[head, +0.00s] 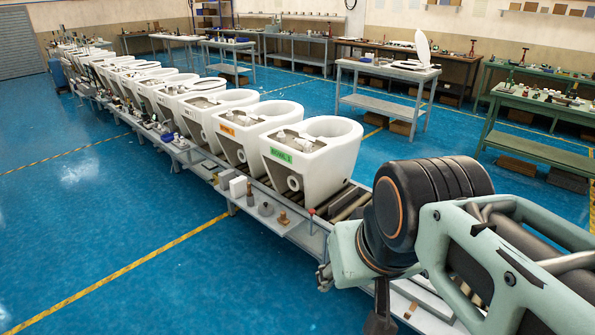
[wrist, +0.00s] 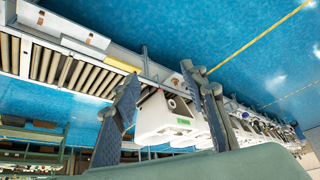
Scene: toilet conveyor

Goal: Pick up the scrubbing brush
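I cannot clearly make out a scrubbing brush in either view. A small brown item (head: 283,218) stands on the side shelf (head: 300,234) by the nearest toilet; it is too small to identify. My gripper (wrist: 160,74) is open in the wrist view, its two dark fingers wide apart with nothing held between them. The shelf edge and the nearest white toilet (wrist: 160,122) show beyond the fingers, at a distance. In the head view my arm hides most of the gripper at the lower right.
A row of white toilets (head: 312,160) stands on the roller conveyor (wrist: 75,75). A white block (head: 238,188) and a grey cylinder (head: 265,209) are on the side shelf. A yellow item (wrist: 115,63) lies along the conveyor edge. Blue floor (head: 110,220) is clear at left; workbenches (head: 385,102) stand behind.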

